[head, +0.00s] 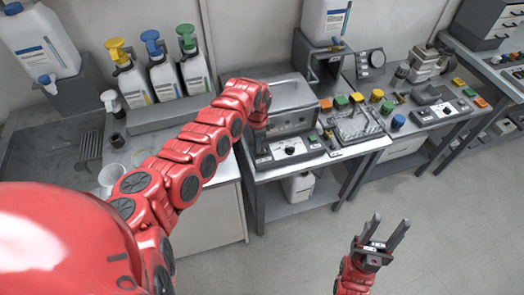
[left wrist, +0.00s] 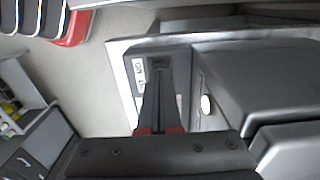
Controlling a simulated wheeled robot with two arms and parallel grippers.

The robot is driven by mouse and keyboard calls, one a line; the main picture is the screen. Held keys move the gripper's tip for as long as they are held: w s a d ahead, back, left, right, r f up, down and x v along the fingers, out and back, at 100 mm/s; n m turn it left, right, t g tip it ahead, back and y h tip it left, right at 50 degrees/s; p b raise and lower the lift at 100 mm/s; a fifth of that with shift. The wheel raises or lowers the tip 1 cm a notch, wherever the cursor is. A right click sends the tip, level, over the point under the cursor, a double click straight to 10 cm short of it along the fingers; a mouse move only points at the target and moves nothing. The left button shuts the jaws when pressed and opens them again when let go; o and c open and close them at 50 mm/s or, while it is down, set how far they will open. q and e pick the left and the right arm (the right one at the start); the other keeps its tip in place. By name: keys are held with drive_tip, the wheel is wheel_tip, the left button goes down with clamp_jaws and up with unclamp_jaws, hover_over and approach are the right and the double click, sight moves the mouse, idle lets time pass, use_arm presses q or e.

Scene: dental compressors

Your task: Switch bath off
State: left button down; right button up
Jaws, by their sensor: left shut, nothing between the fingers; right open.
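The bath (head: 290,118) is a grey metal box with a front control panel (head: 300,148), standing on the bench at the centre of the head view. In the left wrist view its grey body (left wrist: 255,85) fills the right side. A dark switch panel with a white label (left wrist: 138,72) lies at the fingertips. My left gripper (left wrist: 160,65) is shut and empty, its fingers over this panel. They hide much of the switch, so its position and any contact cannot be told. In the head view my left arm covers the bath's left end. My right gripper (head: 388,222) is open and empty above the floor.
Pump bottles with yellow, blue and green tops (head: 160,72) stand behind my left arm. A white canister (head: 298,187) sits on the shelf below. The floor (head: 300,250) in front is clear.

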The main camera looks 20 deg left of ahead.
use_arm(q)
drive_tip(key=shift+f+b, duration=0.35)
drive_tip(key=shift+f, duration=0.2)
drive_tip(key=shift+r, duration=0.15)
wheel_tip(320, 180, up, 7)
drive_tip(key=p, duration=0.6)
idle(0.5)
